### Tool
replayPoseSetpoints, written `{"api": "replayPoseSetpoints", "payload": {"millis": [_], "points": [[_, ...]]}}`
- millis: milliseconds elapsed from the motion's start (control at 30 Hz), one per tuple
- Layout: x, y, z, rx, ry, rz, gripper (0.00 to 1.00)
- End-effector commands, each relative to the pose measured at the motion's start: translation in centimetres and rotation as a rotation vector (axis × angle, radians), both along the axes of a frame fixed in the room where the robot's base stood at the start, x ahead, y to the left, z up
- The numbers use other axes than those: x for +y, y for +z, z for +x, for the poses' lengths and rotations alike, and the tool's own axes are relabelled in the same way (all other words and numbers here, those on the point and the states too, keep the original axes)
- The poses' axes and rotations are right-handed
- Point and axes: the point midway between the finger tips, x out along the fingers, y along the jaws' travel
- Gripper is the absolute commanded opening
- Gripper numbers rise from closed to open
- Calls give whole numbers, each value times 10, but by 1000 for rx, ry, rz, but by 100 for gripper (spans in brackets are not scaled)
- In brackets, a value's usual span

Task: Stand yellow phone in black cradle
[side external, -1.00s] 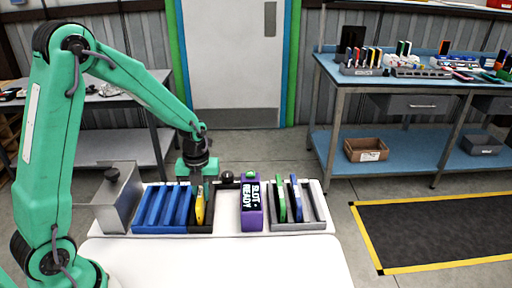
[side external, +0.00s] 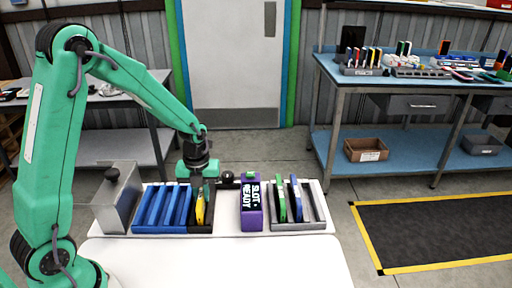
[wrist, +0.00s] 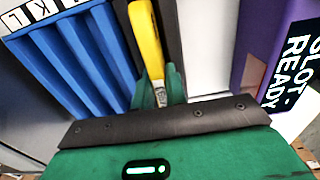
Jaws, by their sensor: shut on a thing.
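The yellow phone (side external: 200,207) stands upright in the narrow black cradle (side external: 201,229), just right of the blue rack. My gripper (side external: 203,188) is over it from above, with its fingers at the phone's upper end. In the wrist view, the green fingertips (wrist: 160,82) are closed on the near end of the yellow phone (wrist: 146,38). The black cradle (wrist: 174,40) shows as a dark strip beside the phone. The phone's lower part is hidden in the cradle.
A blue slotted rack (side external: 165,208) adjoins the cradle on the left. To the right stand a purple block (side external: 251,217) reading "SLOT READY" and a grey rack (side external: 312,212) holding green and blue phones. The front table is clear.

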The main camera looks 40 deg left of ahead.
Motion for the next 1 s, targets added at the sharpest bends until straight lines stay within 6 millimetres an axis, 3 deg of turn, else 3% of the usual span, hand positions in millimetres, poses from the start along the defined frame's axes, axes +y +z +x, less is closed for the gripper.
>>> {"api": "replayPoseSetpoints", "payload": {"millis": [300,333,433,767,1000], "points": [[0,0,0,0,0,0,0],[0,0,0,0,0,0,19],[0,0,0,0,0,0,39],[0,0,0,0,0,0,39],[0,13,0,-2,0,1,39]]}}
